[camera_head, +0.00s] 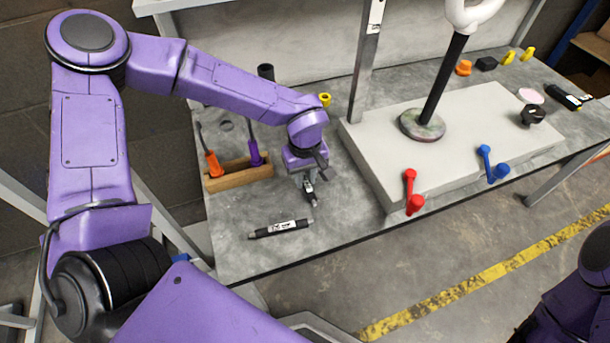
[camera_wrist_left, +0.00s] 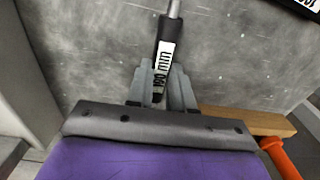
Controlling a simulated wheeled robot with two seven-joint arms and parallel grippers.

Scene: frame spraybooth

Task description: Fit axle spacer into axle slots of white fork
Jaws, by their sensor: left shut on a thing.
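My left gripper (camera_head: 311,197) is low over the bench's front left part, shut on a slim black rod with a white label and a silver end. I take the rod to be the axle spacer; it shows in the left wrist view (camera_wrist_left: 165,55) between the fingers. A similar labelled black rod (camera_head: 278,229) lies on the bench in front of the gripper, apart from it. The white fork (camera_head: 472,14) is at the top of a black pole, cut off by the picture's top edge, so its axle slots are hidden. My right gripper is out of view.
A wooden holder (camera_head: 240,180) with orange and purple-handled tools stands left of the gripper. A pale raised block (camera_head: 375,170) with red clamps (camera_head: 410,185) and blue clamps (camera_head: 487,160) is to the right, carrying the pole's round base (camera_head: 422,125). A metal post (camera_head: 366,65) rises behind it.

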